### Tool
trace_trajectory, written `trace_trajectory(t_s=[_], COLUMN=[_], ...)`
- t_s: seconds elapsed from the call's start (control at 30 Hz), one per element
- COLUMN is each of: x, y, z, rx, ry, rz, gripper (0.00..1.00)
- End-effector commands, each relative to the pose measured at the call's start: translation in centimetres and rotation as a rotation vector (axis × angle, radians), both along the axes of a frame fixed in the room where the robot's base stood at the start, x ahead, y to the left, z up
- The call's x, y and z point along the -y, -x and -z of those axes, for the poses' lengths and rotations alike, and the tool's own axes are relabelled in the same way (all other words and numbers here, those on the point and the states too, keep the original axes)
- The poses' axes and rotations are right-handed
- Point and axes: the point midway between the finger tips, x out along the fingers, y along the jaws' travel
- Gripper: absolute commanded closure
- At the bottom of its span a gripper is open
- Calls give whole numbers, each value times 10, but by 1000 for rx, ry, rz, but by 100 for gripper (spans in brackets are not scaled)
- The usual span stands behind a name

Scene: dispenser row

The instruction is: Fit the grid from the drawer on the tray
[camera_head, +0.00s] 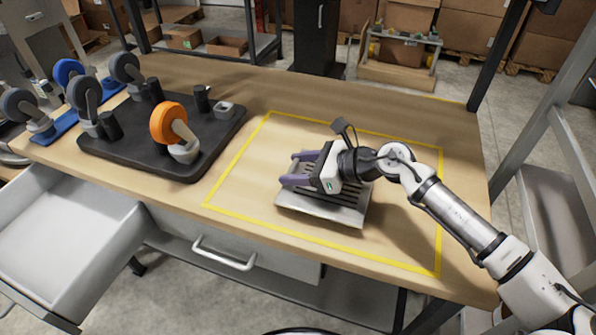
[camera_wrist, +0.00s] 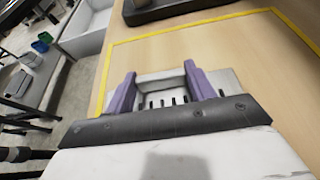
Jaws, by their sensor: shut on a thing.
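The grey grid (camera_head: 345,197), a plate with dark slots, lies level over the light grey tray (camera_head: 318,211) inside the yellow outline. Whether it is fully seated I cannot tell. My gripper (camera_head: 296,168) is low above it, its purple fingers shut on the grid. In the wrist view, my gripper (camera_wrist: 158,75) has a finger on each side of a light grey raised part of the slotted grid (camera_wrist: 165,100). My wrist hides much of the grid's far side. The open drawer (camera_head: 70,225) at the left looks empty.
A black board (camera_head: 150,145) at the table's left holds dark cylinders and caster wheels, one of them orange (camera_head: 168,122). A blue strip (camera_head: 65,123) with more wheels is further left. The closed drawer's handle (camera_head: 224,256) is below the table edge. The taped area around the tray is clear.

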Motion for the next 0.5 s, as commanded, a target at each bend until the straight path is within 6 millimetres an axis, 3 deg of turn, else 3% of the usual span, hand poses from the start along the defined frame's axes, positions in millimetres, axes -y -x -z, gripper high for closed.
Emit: trace_trajectory(t_s=[0.2, 0.5], x=[0, 0], y=[0, 0], z=[23, 26], rx=[1, 1], ry=[-1, 0], rz=[1, 1], gripper=[75, 75])
